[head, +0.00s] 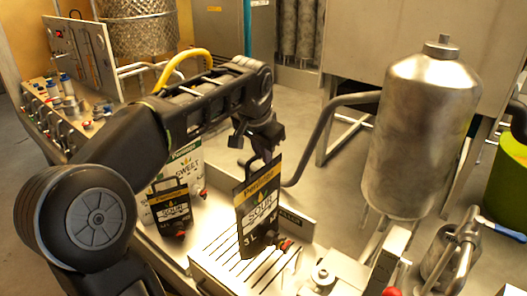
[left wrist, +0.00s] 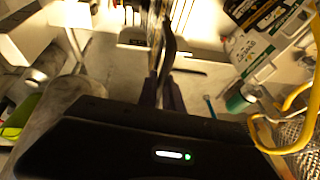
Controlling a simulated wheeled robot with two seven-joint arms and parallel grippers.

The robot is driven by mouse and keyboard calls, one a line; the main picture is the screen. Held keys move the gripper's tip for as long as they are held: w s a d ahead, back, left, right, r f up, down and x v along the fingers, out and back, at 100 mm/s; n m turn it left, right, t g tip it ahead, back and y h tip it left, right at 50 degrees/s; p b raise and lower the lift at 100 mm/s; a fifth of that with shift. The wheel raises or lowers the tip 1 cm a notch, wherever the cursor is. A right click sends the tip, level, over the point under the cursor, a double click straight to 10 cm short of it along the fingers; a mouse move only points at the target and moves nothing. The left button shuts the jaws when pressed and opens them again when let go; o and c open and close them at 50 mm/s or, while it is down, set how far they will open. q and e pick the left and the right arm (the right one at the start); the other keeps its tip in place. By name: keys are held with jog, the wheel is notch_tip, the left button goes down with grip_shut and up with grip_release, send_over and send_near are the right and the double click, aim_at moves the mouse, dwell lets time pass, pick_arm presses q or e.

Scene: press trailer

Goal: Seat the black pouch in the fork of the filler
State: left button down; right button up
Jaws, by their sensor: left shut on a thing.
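My left gripper (head: 264,150) is shut on the top handle of a black pouch (head: 258,212) marked SOUR. The pouch hangs roughly upright over the slotted tray (head: 212,262) of the filler, with its red tap low on the right side. I cannot tell whether its bottom touches the tray. In the left wrist view the fingers (left wrist: 165,92) close on the thin dark pouch edge (left wrist: 168,40). A second black pouch (head: 170,212) stands to the left. The filler's fork is not clearly made out. My right gripper is not in view.
White SWEET pouches (head: 188,165) stand behind the second black pouch. A large steel tank (head: 418,130) stands right of the tray, with a bent pipe (head: 325,130) at its left. Metal fittings (head: 325,275) sit at the tray's right. A control panel (head: 65,115) is at far left.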

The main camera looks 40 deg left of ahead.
pick_arm(q)
jog(key=shift+d, duration=0.1)
jog(key=shift+d, duration=2.8)
notch_tip(320, 180, down, 7)
jog(key=b, duration=0.5)
jog(key=shift+r+b, duration=0.2)
jog(key=shift+b, duration=0.15)
jog(key=shift+d+f+b, duration=0.1)
jog(key=shift+f+b, duration=0.4)
jog(key=shift+f, duration=0.15)
jog(key=c, duration=1.4)
grip_release()
jog(key=shift+c, duration=0.2)
jog(key=shift+r, duration=0.1)
